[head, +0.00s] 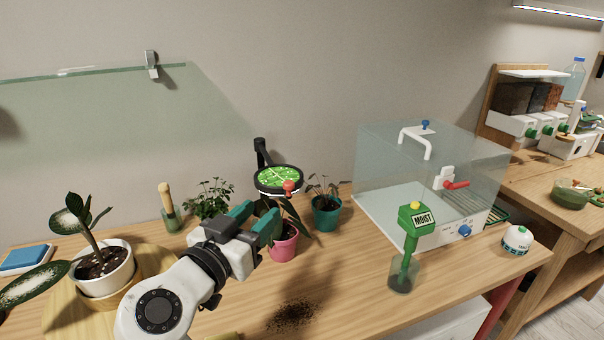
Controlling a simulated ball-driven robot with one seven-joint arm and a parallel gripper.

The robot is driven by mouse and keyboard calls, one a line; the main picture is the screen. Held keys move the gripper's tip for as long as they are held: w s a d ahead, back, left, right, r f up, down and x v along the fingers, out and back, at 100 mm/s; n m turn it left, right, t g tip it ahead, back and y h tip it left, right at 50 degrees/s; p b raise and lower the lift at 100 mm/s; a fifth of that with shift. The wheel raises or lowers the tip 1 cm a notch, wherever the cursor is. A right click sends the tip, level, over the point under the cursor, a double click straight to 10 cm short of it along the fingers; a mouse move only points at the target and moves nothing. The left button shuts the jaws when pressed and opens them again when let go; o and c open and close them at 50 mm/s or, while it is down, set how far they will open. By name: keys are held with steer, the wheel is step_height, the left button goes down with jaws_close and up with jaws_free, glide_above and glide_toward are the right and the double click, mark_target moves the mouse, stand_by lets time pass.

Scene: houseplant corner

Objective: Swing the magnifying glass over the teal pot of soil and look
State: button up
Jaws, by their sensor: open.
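The magnifying glass (279,180) has a round dark rim, a red knob (289,187) and a black post (261,157) behind it. Its lens shows a bright green, pale-veined picture. It hangs above and behind the pink pot (284,246), left of the teal pot (327,216). The teal pot holds dark soil and a drooping plant. My gripper (262,217) is open and empty, in front of and below the lens, just left of the pink pot. Its dark teal fingers point toward the back right, and the gripper hides part of the table behind it.
A clear glass box (425,180) stands to the right. A green "MOIST" probe (412,235) stands in a glass cup (403,274). Spilled soil (292,315) lies at the front. A leafy potted plant (106,265) stands at left. A glass shelf (120,105) is above.

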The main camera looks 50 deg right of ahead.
mark_target(288, 182)
steer(key=d+p, duration=0.1)
steer(key=d, duration=0.3)
steer(key=w+d+p, duration=0.1)
steer(key=d, duration=0.2)
steer(key=w+d, duration=0.1)
steer(key=d, duration=0.3)
steer(key=shift+w+d+r+p, duration=0.2)
steer(key=shift+d+p, duration=0.1)
steer(key=shift+p, duration=0.1)
steer(key=shift+c, duration=0.2)
jaws_close()
